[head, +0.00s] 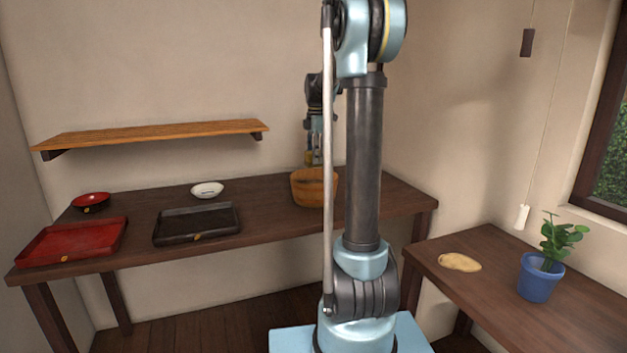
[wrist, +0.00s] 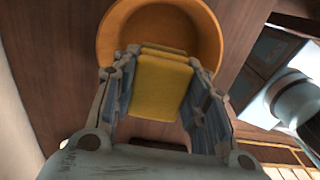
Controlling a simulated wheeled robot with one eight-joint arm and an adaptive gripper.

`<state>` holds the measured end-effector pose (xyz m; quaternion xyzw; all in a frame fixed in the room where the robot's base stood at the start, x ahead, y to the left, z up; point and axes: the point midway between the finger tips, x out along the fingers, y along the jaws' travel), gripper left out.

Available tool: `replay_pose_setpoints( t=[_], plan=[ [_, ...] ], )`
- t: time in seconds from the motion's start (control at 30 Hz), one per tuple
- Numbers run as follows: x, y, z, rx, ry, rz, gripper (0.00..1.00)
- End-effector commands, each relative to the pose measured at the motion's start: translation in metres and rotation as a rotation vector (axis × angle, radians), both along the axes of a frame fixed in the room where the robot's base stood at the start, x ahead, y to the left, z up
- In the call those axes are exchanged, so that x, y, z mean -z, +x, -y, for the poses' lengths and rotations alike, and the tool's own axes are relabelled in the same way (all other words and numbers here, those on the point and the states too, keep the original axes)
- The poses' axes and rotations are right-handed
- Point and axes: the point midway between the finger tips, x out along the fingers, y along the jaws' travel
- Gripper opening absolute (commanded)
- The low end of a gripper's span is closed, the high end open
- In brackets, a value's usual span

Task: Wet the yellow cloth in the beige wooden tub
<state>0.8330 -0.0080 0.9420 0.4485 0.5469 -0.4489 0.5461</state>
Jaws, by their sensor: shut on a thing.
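The beige wooden tub (head: 305,190) stands on the long dark table, partly hidden by my arm in the head view. In the wrist view the tub (wrist: 205,30) shows as a round orange-tan vessel at the top. My gripper (wrist: 163,88) is shut on the yellow cloth (wrist: 160,85), a folded block between its two fingers. In the head view my gripper (head: 314,157) points down above the tub. In the wrist view the cloth overlaps the tub's near rim. I cannot tell how far it is above the tub or whether there is water inside.
The long table (head: 270,228) also bears a black tray (head: 168,240), a red tray (head: 100,251), a red bowl (head: 91,198) and a white bowl (head: 207,189). A wooden shelf (head: 160,132) hangs above. The right table (head: 475,290) holds a tan flat item (head: 459,262) and a blue plant pot (head: 538,281).

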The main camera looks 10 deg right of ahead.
Motion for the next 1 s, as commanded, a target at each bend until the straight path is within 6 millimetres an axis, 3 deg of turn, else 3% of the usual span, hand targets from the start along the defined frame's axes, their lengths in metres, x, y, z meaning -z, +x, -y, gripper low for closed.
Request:
replay_pose_setpoints(
  t=[0.27,0.73,1.0],
  plan=[
    [-0.002,0.0,0.0,0.0,0.0,0.0,0.22],
    [-0.037,0.0,0.0,0.0,0.0,0.0,0.22],
    [-0.04,0.0,0.0,0.0,0.0,0.0,0.22]
  ],
)
